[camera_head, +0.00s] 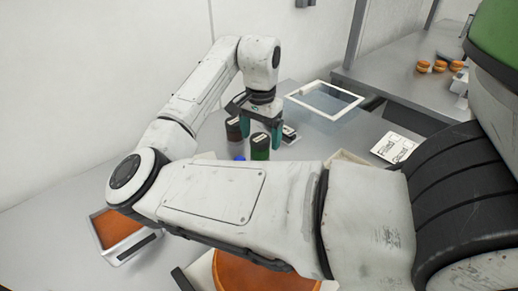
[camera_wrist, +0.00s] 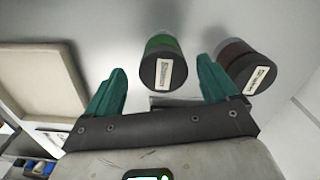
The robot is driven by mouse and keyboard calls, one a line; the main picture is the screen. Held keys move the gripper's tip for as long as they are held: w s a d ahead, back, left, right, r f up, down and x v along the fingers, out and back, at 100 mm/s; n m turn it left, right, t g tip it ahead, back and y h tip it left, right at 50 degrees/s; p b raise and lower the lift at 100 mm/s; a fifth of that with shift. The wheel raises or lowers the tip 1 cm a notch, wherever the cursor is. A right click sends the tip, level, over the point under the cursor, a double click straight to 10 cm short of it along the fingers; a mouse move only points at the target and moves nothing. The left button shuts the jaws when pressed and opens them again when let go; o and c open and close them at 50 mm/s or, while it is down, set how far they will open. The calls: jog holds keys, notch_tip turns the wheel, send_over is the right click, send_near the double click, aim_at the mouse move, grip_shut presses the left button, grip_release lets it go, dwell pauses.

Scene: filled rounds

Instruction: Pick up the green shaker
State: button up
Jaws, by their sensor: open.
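The green shaker (camera_wrist: 163,62) has a dark lid with a pale label. In the wrist view it stands beyond and between the two teal fingers of my gripper (camera_wrist: 160,88), nearer the right finger, with no contact that I can see. In the head view the green shaker (camera_head: 260,146) stands on the grey table just below my gripper (camera_head: 262,132), whose fingers point down. My gripper is open and empty. Its exact height above the shaker is hard to tell.
A brown shaker (camera_head: 234,130) stands close to the left; in the wrist view the brown shaker (camera_wrist: 247,66) is by the right finger. An orange-filled tray (camera_head: 118,232) is at front left. A sign (camera_head: 396,147) lies right.

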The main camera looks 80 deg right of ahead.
aim_at(260, 148)
jog(key=shift+w+d+f, duration=0.1)
jog(key=shift+d+f, duration=0.05)
jog(key=shift+f, duration=2.45)
jog(key=c, duration=1.2)
